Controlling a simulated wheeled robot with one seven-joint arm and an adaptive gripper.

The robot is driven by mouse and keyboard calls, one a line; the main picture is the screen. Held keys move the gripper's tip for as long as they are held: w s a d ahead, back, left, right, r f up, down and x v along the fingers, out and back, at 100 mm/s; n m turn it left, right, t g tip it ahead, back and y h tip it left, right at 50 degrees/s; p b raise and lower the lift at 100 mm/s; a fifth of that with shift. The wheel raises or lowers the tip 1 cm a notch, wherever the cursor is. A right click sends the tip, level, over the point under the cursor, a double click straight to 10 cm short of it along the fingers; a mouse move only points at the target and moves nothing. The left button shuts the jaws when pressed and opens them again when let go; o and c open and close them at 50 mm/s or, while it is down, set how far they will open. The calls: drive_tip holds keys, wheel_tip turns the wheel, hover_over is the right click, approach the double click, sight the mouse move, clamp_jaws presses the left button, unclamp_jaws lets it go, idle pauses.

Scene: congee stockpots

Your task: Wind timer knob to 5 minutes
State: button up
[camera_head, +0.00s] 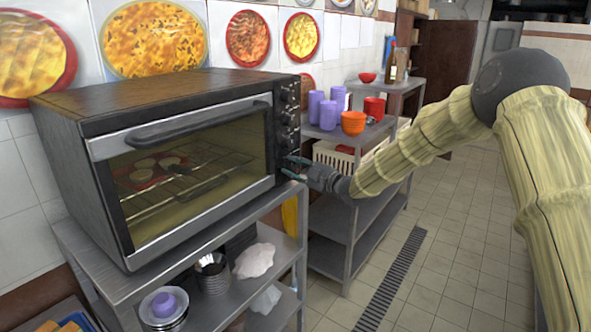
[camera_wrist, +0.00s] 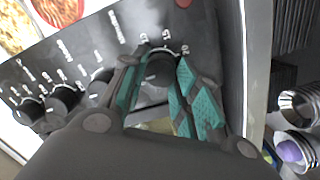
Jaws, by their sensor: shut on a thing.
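The toaster oven (camera_head: 180,150) stands on a metal shelf, with a column of dark knobs on its right-hand panel. In the wrist view the timer knob (camera_wrist: 160,66) is the end knob of the row, with printed numbers around it. My gripper (camera_wrist: 161,82) has its teal-padded fingers on both sides of this knob and is shut on it. In the head view my gripper (camera_head: 288,167) is at the lowest part of the panel, and the knob is hard to make out. The knob's exact pointer setting cannot be read.
Other knobs (camera_wrist: 62,98) sit in line beside the held one. The oven's glass door is closed, with a long handle (camera_head: 200,123). A shelf with purple cups (camera_head: 328,114) and orange bowls (camera_head: 353,122) stands behind my gripper. The tiled floor (camera_head: 450,270) at right is clear.

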drive_tip(key=shift+f, duration=0.1)
drive_tip(key=m+b, duration=0.1)
drive_tip(key=m, duration=0.3)
drive_tip(key=shift+m+g+p, duration=0.4)
drive_tip(key=shift+m+g, duration=0.1)
drive_tip(key=shift+m, duration=1.2)
drive_tip(key=o, duration=1)
drive_tip(key=shift+r, duration=0.2)
drive_tip(key=v, duration=1.2)
